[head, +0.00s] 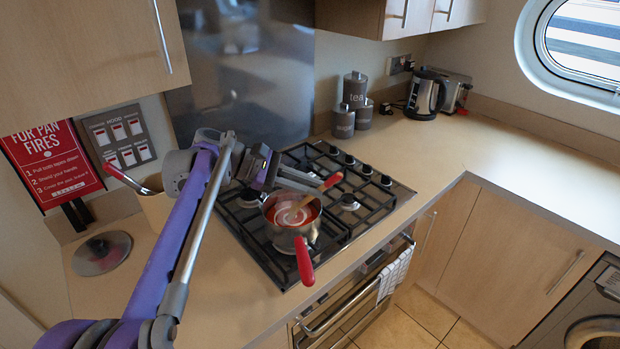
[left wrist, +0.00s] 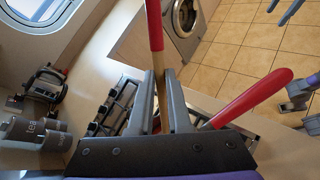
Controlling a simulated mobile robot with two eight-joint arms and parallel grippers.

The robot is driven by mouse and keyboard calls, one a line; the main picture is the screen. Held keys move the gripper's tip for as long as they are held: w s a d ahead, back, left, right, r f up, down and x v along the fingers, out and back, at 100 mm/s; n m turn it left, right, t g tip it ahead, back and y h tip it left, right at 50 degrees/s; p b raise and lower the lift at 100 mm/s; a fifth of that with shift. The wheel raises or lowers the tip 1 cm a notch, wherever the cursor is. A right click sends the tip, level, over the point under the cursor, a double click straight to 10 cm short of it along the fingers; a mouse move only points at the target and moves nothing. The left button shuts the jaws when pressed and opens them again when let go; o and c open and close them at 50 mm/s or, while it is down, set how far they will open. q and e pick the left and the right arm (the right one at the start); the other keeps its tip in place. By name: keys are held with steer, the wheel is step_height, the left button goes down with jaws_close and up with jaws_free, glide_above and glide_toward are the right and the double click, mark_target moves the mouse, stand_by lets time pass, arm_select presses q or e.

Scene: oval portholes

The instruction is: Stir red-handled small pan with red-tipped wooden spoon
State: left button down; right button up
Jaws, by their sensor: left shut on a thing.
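The small pan (head: 279,235) with its red handle (head: 305,262) stands on the hob, holding red contents with a pale swirl. The wooden spoon (head: 300,206) leans in the pan, its red tip (head: 332,181) up and to the right. My left gripper (head: 311,182) is above the pan, shut on the spoon. In the left wrist view, the fingers (left wrist: 161,90) close around its wooden shaft, and the red end (left wrist: 154,25) sticks out beyond them. The pan's handle (left wrist: 252,97) also shows there. The pan's bowl is hidden in that view.
The black hob (head: 345,232) has raised grates around the pan. A glass lid (head: 101,253) and a utensil pot (head: 154,208) are left. Grey canisters (head: 355,90) and a kettle (head: 426,95) stand behind. The right counter (head: 520,150) is clear.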

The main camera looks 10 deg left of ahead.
arm_select(q)
steer(key=shift+f, duration=0.45)
